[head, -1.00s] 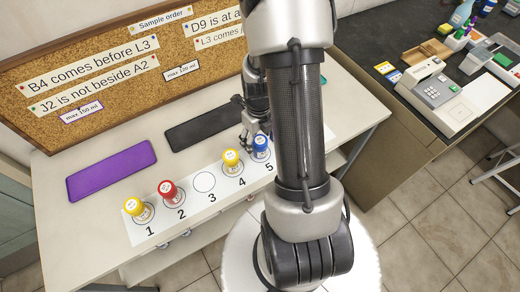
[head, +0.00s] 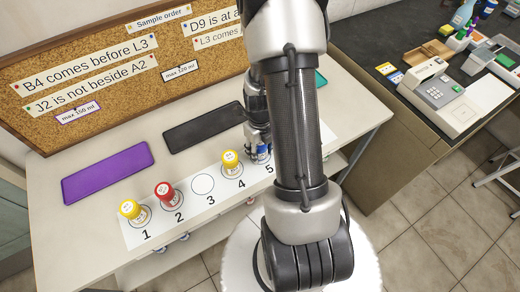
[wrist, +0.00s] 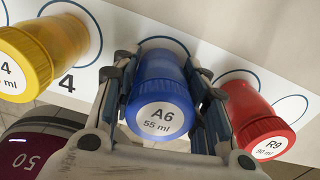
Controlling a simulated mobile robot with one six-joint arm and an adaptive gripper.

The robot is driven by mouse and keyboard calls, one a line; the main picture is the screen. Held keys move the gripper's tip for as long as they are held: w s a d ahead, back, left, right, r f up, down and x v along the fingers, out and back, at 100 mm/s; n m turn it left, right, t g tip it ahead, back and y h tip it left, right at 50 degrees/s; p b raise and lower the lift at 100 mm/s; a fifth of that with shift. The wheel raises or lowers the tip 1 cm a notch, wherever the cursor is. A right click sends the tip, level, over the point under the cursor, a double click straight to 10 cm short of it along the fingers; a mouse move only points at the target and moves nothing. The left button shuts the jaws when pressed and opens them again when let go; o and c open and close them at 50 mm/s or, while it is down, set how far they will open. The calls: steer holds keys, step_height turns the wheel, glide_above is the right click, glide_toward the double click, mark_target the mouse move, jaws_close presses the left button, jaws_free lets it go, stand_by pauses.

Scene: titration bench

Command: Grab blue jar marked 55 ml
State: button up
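The blue jar (wrist: 160,92), its lid labelled A6 55 ml, stands on the strip's spot 5 (head: 269,169). In the head view my gripper (head: 258,142) is down over this jar and hides most of it. In the wrist view the fingers of my gripper (wrist: 164,72) stand on both sides of the jar. Narrow gaps seem to show near the fingertips, so the fingers look open around it; contact is hard to make out.
A yellow jar (head: 230,160) on spot 4 and a red jar (wrist: 258,118) labelled R9 stand close on either side. Another red jar (head: 164,192) and a yellow jar (head: 130,210) stand on spots 2 and 1. Spot 3 (head: 203,184) is empty. Purple (head: 108,172) and black (head: 203,127) mats lie behind.

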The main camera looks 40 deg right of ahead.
steer(key=c, duration=0.5)
